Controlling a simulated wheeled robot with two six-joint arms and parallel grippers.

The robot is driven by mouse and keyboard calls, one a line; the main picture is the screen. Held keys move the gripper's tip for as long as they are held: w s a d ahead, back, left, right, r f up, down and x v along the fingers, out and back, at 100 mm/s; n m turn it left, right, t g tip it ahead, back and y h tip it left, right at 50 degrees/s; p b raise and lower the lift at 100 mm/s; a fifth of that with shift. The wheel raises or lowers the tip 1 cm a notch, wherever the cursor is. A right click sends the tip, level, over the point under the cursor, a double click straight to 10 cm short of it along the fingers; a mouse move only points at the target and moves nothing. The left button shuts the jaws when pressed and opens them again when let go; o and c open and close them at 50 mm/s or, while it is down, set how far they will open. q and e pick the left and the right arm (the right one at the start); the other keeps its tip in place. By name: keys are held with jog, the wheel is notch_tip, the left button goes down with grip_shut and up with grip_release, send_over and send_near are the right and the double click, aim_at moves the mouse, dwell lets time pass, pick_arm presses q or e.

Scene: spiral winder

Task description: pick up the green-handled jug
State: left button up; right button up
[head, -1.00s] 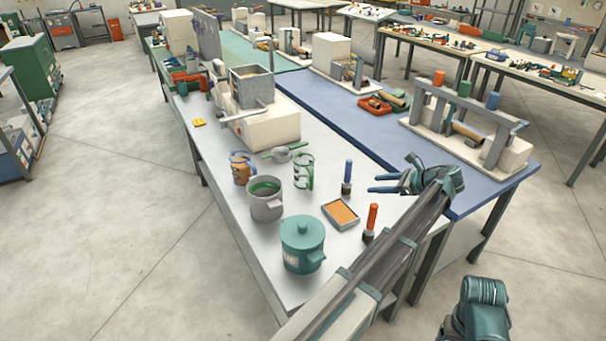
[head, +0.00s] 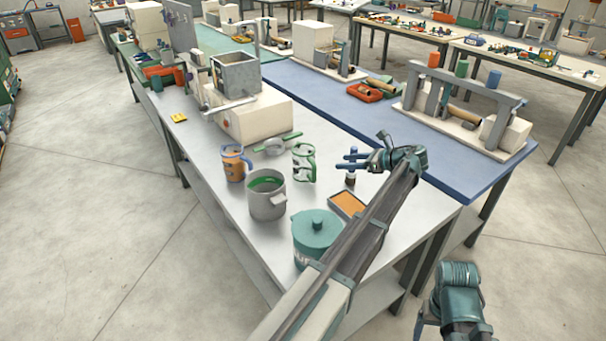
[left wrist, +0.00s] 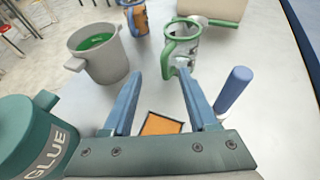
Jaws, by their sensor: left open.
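The green-handled jug (head: 304,163) stands upright on the grey worktop, with a green rim and handle and a greyish body. In the left wrist view the jug (left wrist: 181,46) is just beyond my fingertips, its handle toward the left. My left gripper (head: 345,161) is open and empty, to the right of the jug in the head view. In the left wrist view its two blue fingers (left wrist: 162,74) are spread, pointing toward the jug, with nothing between the tips. My right gripper's fingers do not show; only a teal part of my right arm is at the lower right.
A grey pot with green contents (head: 267,196), an orange mug (head: 234,164) and a teal glue pot (head: 316,233) stand left of my arm. A blue-handled tool (left wrist: 234,92) and an orange-filled tray (head: 347,204) are close to the gripper. A green-handled strainer (head: 275,146) lies behind.

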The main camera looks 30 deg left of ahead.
aim_at(315, 169)
pick_arm(q)
jog(key=b+x, duration=0.1)
jog(key=x, duration=0.2)
jog(key=f+b+x, duration=0.1)
jog(key=x, duration=0.1)
jog(key=b+x, duration=0.2)
jog(key=x, duration=0.1)
jog(key=shift+f, duration=0.4)
jog(key=shift+a+f, duration=0.1)
jog(key=shift+a, duration=0.3)
jog(key=a+f+b, duration=0.3)
jog(key=a, duration=0.1)
jog(key=shift+w, duration=0.3)
jog(key=shift+a, duration=0.2)
jog(key=shift+r, duration=0.1)
grip_shut()
